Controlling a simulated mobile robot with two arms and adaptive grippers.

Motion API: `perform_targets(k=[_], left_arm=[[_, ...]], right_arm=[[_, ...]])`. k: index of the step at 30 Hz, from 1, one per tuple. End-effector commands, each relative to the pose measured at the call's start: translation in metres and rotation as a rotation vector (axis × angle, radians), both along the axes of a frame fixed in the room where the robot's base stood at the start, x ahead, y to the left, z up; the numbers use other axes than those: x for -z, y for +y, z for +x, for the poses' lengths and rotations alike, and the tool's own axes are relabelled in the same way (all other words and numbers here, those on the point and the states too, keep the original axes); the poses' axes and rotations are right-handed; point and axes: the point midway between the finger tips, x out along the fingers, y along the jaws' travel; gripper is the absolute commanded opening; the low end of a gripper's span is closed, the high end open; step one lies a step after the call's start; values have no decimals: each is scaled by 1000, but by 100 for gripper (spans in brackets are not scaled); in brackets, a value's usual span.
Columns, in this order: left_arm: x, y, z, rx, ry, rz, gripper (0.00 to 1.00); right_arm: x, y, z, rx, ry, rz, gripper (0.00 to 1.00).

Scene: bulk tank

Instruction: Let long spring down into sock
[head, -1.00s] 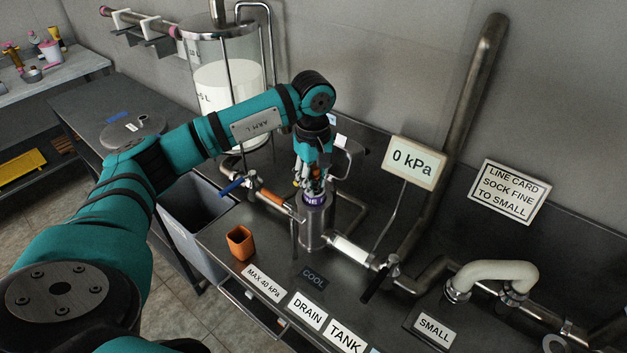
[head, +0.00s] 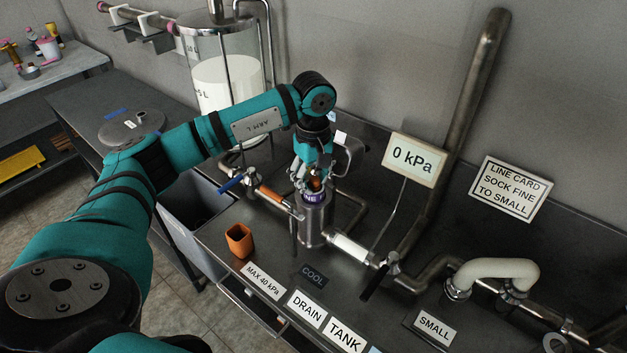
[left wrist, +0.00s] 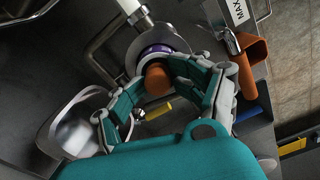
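The sock (head: 314,197) shows as a purple ring at the mouth of an upright metal housing (head: 313,222); its ring also shows in the left wrist view (left wrist: 154,51). An orange cylinder (head: 316,184) stands at the mouth, seen between my fingers in the left wrist view (left wrist: 157,80). It may be the top of the long spring; no coils are visible, and anything inside the housing is hidden. My left gripper (head: 313,178) is right above the mouth, fingers spread on either side of the orange piece. My right gripper is not in view.
An orange cup (head: 239,241) stands left of the housing. A blue-handled valve (head: 232,186) and pipes adjoin the housing. A gauge sign (head: 414,160) reads 0 kPa. A grey bin (head: 190,225) is at the left and a glass tank (head: 226,85) behind.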

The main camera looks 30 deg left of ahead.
Motion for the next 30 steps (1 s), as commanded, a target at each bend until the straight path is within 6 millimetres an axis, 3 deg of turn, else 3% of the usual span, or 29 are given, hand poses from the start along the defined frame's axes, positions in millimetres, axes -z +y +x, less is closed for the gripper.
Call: perform_targets(k=[5,12,18,30], left_arm=[[-26,0,0,1,-3,0,52],[-79,-1,1,1,-6,-1,52],[-109,-1,0,0,-4,-1,52],[-120,-1,-1,0,-3,0,52]], right_arm=[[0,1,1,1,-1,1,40],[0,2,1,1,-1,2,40],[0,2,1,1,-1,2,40],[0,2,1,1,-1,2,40]])
